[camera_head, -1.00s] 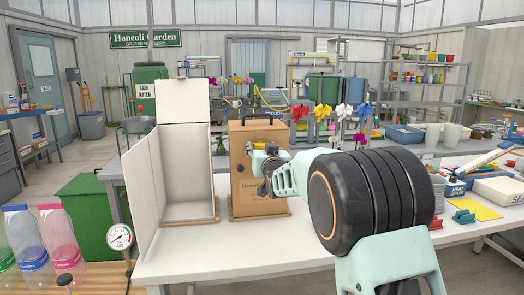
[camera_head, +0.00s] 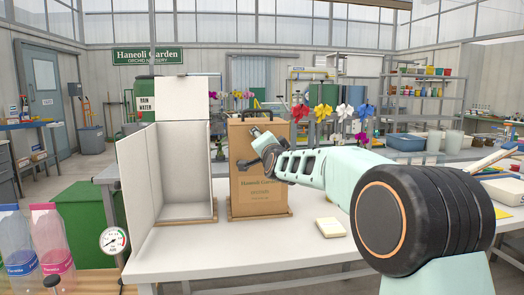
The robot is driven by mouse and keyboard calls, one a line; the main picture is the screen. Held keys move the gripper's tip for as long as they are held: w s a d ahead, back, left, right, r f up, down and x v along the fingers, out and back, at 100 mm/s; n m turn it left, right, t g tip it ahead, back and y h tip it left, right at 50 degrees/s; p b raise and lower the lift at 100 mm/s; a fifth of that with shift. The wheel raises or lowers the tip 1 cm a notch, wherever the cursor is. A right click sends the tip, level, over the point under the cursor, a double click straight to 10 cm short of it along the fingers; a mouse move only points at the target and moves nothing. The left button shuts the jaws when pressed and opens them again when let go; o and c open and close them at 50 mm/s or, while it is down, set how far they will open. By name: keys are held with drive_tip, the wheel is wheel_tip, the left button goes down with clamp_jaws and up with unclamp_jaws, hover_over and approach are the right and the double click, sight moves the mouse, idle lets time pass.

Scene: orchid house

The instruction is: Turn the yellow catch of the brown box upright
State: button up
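The brown box (camera_head: 246,190) stands upright on the white table, with a black handle on top and printing on its front. My gripper (camera_head: 256,147) is at the upper part of the box's front, reaching in from the right. Its dark fingers are small and partly overlap the box, so I cannot tell whether they are apart or closed, or whether they touch it. I cannot make out the yellow catch; my gripper covers part of the front where it may be.
An open white box (camera_head: 183,170) stands just left of the brown box. A pale yellow block (camera_head: 330,227) lies on the white table (camera_head: 240,250) to the right. Flowers stand behind. A pressure gauge (camera_head: 113,240) and bottles are at the lower left. The front of the table is clear.

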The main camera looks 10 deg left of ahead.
drive_tip(key=shift+m+b, duration=1.8)
drive_tip(key=shift+m, duration=1.8)
drive_tip(key=o, duration=0.8)
drive_tip(key=v, duration=1.2)
